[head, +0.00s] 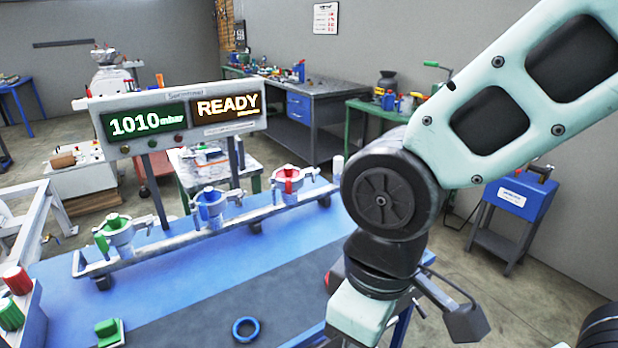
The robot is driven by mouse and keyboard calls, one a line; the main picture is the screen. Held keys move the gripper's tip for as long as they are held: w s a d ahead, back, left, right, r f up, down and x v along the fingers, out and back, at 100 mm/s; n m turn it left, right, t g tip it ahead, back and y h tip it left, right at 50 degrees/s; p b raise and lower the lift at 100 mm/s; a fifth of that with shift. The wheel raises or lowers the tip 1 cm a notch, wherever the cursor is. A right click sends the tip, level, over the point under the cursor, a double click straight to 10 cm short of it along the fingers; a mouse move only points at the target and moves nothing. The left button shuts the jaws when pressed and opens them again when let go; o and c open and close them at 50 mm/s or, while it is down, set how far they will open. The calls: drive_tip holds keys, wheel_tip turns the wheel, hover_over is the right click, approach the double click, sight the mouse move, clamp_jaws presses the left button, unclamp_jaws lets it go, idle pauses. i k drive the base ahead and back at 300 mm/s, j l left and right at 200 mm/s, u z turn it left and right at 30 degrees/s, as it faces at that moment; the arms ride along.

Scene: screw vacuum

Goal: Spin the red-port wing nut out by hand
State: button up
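The red port (290,184) is the rightmost of three clamped ports on a grey rail (250,216) along the back of the blue bench. A red part sits upright in its metal clamp. Its wing nut is too small to make out clearly. The blue port (211,206) is in the middle and the green port (117,232) is at the left, each in a similar metal clamp. My arm comes in from the upper right and bends down at the right, in front of the bench. My gripper is below the picture and not seen.
A display above the rail (180,108) reads 1010 mbar and READY. A blue ring (245,329) and a green block (108,331) lie at the bench (190,264) front. Red and green knobs (14,296) stand at lower left. The bench middle is clear.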

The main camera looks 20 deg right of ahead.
sight(314, 173)
drive_tip(key=i+z, duration=0.1)
drive_tip(key=z, duration=0.3)
drive_tip(key=i+l+z, duration=0.1)
drive_tip(key=z, duration=0.25)
drive_tip(key=i+z, duration=0.15)
drive_tip(key=z, duration=0.25)
